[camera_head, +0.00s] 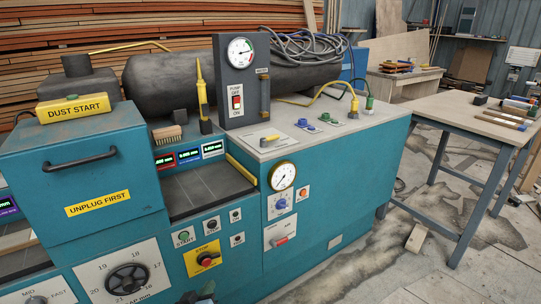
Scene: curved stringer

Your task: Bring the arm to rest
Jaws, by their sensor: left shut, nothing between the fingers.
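Only a small dark part at the bottom edge, below the red stop knob, appears to be my left gripper (200,297). It is shut and empty, low in front of the teal machine (235,262). Most of it and its arm are cut off by the frame. It appears apart from the machine's controls, though the exact gap is hard to tell. My right gripper is not in view.
The machine has a dust-start box (72,107), a stop knob (205,262), a handwheel (127,279) and a pump switch panel (239,85). A workbench (470,118) with tools stands at the right. The floor (365,265) between them is mostly clear, with a small wood block (416,238).

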